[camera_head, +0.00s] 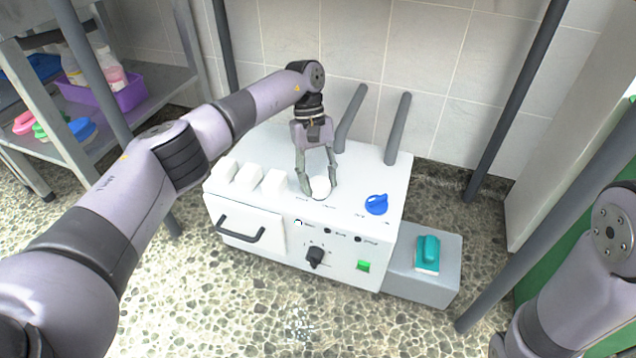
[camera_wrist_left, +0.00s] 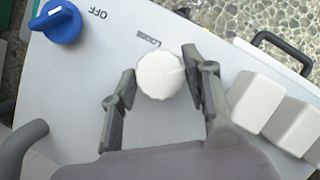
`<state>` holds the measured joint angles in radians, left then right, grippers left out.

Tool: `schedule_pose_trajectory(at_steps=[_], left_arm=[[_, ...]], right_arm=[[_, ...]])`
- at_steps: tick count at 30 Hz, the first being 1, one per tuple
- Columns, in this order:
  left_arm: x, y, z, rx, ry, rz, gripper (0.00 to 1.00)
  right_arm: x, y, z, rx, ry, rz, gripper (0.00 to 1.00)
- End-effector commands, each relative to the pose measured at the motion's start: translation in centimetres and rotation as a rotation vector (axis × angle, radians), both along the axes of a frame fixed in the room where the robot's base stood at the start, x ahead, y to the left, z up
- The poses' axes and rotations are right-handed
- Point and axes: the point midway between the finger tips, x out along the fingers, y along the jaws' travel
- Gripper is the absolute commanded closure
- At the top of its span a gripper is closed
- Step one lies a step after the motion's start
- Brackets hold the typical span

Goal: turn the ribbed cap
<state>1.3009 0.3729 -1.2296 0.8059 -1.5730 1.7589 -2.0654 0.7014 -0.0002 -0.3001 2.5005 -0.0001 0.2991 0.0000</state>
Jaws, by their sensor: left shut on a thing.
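The ribbed cap (camera_head: 321,188) is a round white knob with a scalloped edge on top of a white machine (camera_head: 350,215). It also shows in the left wrist view (camera_wrist_left: 160,76), beside partly readable lettering. My left gripper (camera_head: 318,190) reaches down from above with one finger on each side of the cap. In the left wrist view its fingers (camera_wrist_left: 160,80) flank the cap, shut on it. My right arm shows at the right edge of the head view, but its gripper is out of view.
A blue knob (camera_head: 376,204) is right of the cap; white blocks (camera_head: 249,177) stand left. Two grey pipes (camera_head: 397,128) rise behind. The front has a black handle (camera_head: 241,230), a black dial (camera_head: 315,256) and a green button (camera_head: 363,266). A grey box (camera_head: 425,275) with a teal switch adjoins.

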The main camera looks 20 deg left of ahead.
Motion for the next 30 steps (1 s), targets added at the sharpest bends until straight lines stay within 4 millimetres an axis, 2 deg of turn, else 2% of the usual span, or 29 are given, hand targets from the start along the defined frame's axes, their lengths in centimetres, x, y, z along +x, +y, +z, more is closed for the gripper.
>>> schedule_pose_trajectory(at_steps=[8,22,23,30], left_arm=[[0.03,-0.04,-0.16,0.002,0.0,-0.081,0.85],[-0.01,-0.04,-0.13,0.001,0.001,-0.095,0.85],[-0.01,-0.04,-0.13,0.001,0.001,-0.095,0.56],[0.0,-0.06,-0.08,0.0,0.0,-0.093,0.4]], right_arm=[[0.0,0.01,-0.78,0.0,0.0,0.0,0.38],[-0.03,0.02,-0.82,-0.001,-0.001,0.0,0.38],[-0.03,0.02,-0.82,-0.001,-0.001,0.0,0.38],[-0.01,0.01,-0.81,-0.001,0.0,0.0,0.38]])
